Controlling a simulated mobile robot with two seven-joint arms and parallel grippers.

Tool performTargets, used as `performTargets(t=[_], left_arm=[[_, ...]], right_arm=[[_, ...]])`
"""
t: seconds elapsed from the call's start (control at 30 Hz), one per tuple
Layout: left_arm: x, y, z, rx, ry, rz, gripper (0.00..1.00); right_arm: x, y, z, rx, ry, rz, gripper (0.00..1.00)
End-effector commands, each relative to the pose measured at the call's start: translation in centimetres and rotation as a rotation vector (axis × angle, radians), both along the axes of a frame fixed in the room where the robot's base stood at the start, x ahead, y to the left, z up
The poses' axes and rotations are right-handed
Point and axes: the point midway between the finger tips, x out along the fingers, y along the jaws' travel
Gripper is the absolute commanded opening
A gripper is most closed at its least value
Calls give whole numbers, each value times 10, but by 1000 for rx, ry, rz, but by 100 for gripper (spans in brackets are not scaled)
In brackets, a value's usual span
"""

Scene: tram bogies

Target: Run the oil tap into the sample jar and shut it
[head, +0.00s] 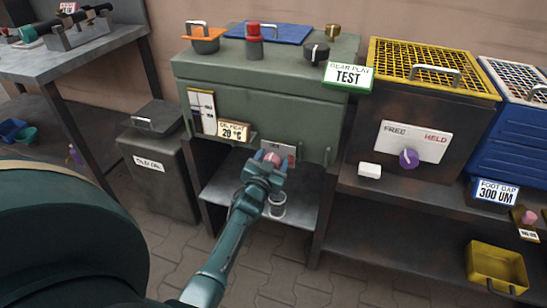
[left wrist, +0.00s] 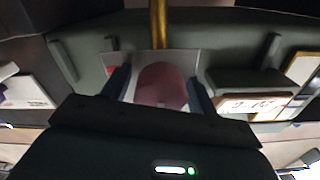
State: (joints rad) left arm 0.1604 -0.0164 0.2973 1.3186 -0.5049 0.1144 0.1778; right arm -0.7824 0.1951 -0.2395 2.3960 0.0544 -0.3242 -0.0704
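The oil tap's pink-red knob (head: 271,158) is on the low front of a green machine (head: 280,105). My left gripper (head: 266,168) is at this knob, partly covering it. In the left wrist view the knob (left wrist: 161,84) sits between the two fingers of my left gripper (left wrist: 160,88). A thin pale strip shows beside the left finger; whether the fingers press on the knob is unclear. The sample jar (head: 277,205) stands upright on the shelf under the machine, below the tap, partly hidden by my gripper. No oil stream is visible. My right gripper is not in view.
A sign reading 20 °C (head: 234,131) juts out left of the tap. A grey lidded bin (head: 160,165) stands to the left. A dark unit with a yellow grille (head: 425,70) and a white block (head: 370,170) are to the right. A yellow crate (head: 497,268) is low right.

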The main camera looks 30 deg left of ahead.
Motion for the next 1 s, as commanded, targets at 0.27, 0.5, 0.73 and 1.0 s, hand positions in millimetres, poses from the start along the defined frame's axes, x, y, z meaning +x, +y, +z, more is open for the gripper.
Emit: performTargets(t=[0.27, 0.5, 0.73, 1.0], left_arm=[[0, 0, 0, 0, 0, 0, 35], [0, 0, 0, 2, 0, 0, 19], [0, 0, -1, 185, 44, 0, 19], [0, -1, -1, 360, 87, 0, 19]], right_arm=[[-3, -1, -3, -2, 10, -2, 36], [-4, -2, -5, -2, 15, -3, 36], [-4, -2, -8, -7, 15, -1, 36], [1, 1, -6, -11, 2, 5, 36]])
